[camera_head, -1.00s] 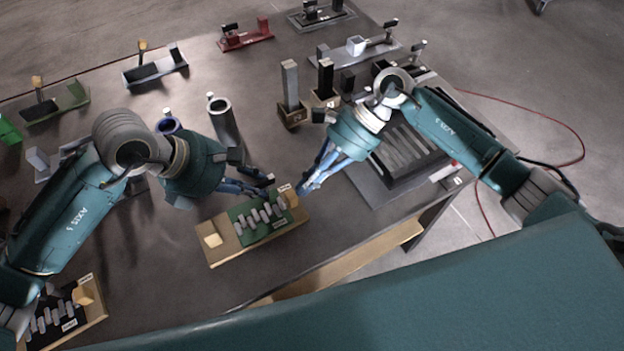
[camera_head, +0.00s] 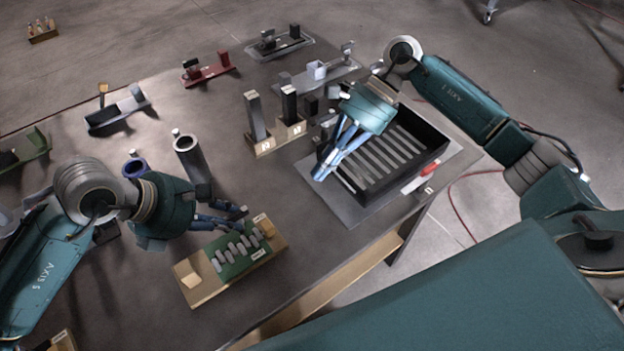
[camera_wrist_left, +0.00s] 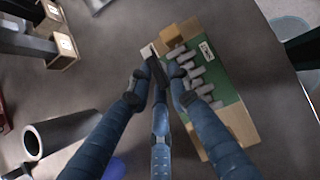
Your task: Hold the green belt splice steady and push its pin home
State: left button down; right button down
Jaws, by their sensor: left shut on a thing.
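The green belt splice (camera_head: 232,266) lies on a tan wooden base (camera_head: 204,296) near the table's front edge. A row of grey lugs runs along it; I cannot make out the pin separately. My left gripper (camera_head: 243,216) is at the splice's back edge. In the left wrist view, its fingers (camera_wrist_left: 159,88) close around a dark upright piece at the edge of the green splice (camera_wrist_left: 224,88). The fingers hide part of that piece. My right gripper (camera_head: 321,174) is apart from the splice, above the slotted black tray's near left side. Its fingertips come together with nothing visible between them.
The black tray (camera_head: 432,142) stands on a grey plate at the right. Two dark posts in wooden blocks (camera_head: 262,148) stand behind the splice. A grey tube (camera_head: 188,150) and blue ring (camera_head: 135,167) are near my left arm. Bare table lies between splice and tray.

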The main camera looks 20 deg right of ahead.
pick_arm(q)
jog(key=shift+s+a+f, duration=0.15)
jog(key=shift+s+f, duration=0.15)
jog(key=shift+f, duration=0.15)
jog(key=c, duration=1.6)
grip_release()
jog(key=shift+c, duration=0.2)
jog(key=shift+o, duration=0.5)
jog(key=shift+w+r, duration=0.15)
jog(key=shift+w, duration=0.05)
jog(key=shift+r, duration=0.15)
